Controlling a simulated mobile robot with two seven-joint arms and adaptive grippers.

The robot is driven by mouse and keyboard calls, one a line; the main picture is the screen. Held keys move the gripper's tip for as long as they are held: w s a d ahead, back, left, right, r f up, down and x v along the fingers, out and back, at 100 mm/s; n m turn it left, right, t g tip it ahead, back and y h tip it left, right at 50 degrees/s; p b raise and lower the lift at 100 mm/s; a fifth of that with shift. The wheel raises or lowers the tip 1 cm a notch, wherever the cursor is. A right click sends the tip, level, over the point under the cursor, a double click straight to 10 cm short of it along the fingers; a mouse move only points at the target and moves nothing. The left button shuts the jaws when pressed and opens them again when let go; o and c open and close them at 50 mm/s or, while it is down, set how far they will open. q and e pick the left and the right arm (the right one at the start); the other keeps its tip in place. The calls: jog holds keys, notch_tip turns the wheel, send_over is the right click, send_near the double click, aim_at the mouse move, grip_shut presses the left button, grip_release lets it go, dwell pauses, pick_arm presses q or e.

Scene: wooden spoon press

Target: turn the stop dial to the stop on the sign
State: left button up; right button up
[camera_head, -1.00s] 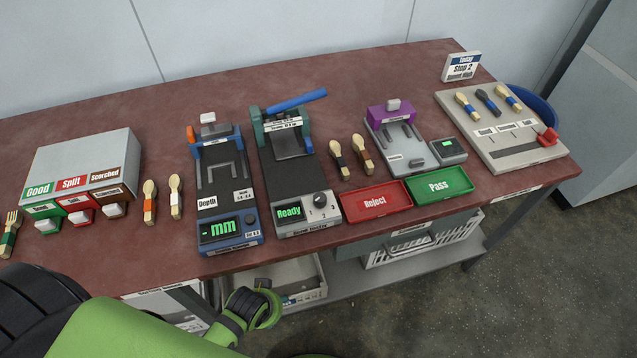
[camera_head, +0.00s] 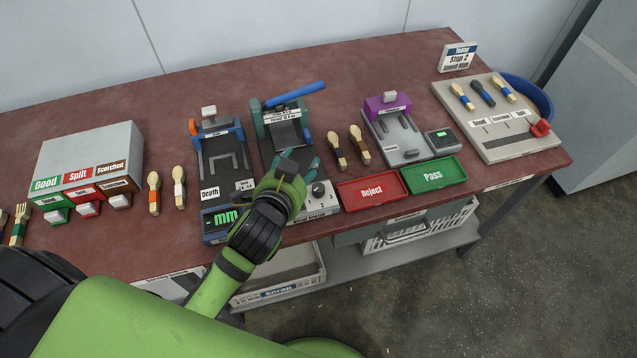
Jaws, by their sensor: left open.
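The stop dial (camera_head: 319,190) is a dark knob at the front right of the green press (camera_head: 301,115) with the blue lever (camera_head: 295,95). The sign (camera_head: 459,57) at the back right reads "Today Stop 2", with a smaller line below that I cannot read. My left gripper (camera_head: 298,161) is open and empty, over the press bed, just behind and left of the dial and apart from it in the picture. Its wrist hides the press's green display. The dial's pointer setting is too small to read. My right gripper is out of view.
A blue "mm" gauge (camera_head: 220,219) stands close left of the press. Wooden spoons (camera_head: 336,150) and the red Reject tray (camera_head: 371,191) lie close right, with the green Pass tray (camera_head: 433,175) beyond. The grey sorting box (camera_head: 88,160) is at the left.

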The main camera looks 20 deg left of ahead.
pick_arm(q)
jog(key=w+d+r+m+t+h, duration=0.3)
jog(key=w+d+r+m+t, duration=0.25)
jog(key=r, duration=0.45)
jog(key=s+d+r+m+h, duration=0.1)
jog(key=d+r+m+h, duration=0.9)
jog(key=m, duration=0.4)
jog(key=s+d+f+m+g+h, duration=0.2)
jog(key=s+d+m+g+h, duration=0.15)
jog(key=d+m+g, duration=0.35)
jog(key=s+d+f+m+g+h, duration=0.1)
jog(key=s+d+m+g+h, duration=0.15)
jog(key=m+g+h, duration=0.4)
jog(key=m+g+y, duration=0.5)
jog(key=m+y, duration=1.1)
jog(key=y, duration=0.6)
send_over(319, 187)
notch_tip(319, 187, down, 20)
jog(key=shift+d+f, duration=0.1)
jog(key=shift+f, duration=0.05)
jog(key=shift+a+f+p, duration=0.25)
jog(key=shift+p, duration=0.05)
notch_tip(319, 187, down, 6)
jog(key=shift+r+p, duration=0.2)
jog(key=shift+p, duration=0.75)
jog(key=shift+d+f, duration=0.1)
jog(key=shift+f, duration=0.3)
